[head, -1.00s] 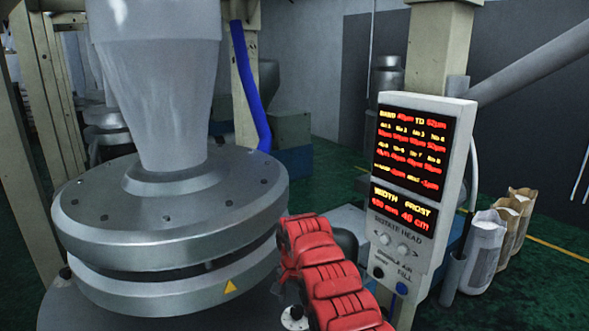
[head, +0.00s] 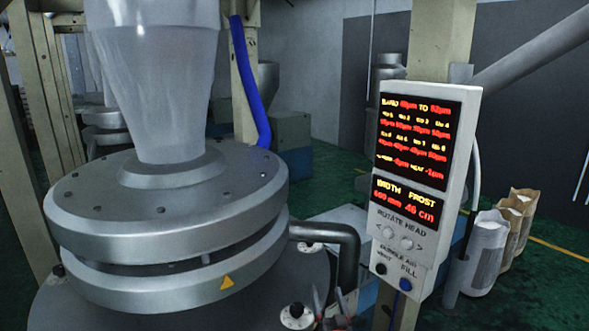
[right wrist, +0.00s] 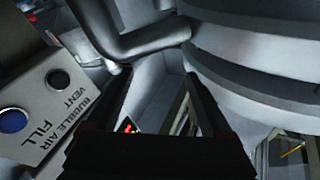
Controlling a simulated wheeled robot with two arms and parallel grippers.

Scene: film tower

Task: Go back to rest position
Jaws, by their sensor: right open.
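My right gripper (head: 330,299) shows only in part at the bottom edge of the head view, below the dark bent pipe and left of the control box. In the right wrist view its two dark fingers (right wrist: 158,76) stand apart with nothing between them. The control box (head: 424,190), with red and yellow readouts, is to its right. The box's buttons, marked VENT and FILL, show at the left of the right wrist view (right wrist: 40,105). My left gripper is in neither view.
The round metal die head (head: 165,210), with a translucent film bubble (head: 160,80) rising from it, fills the left. The dark bent pipe (head: 350,250) runs beside it. Paper sacks (head: 485,250) stand on the green floor at the right, where floor is free.

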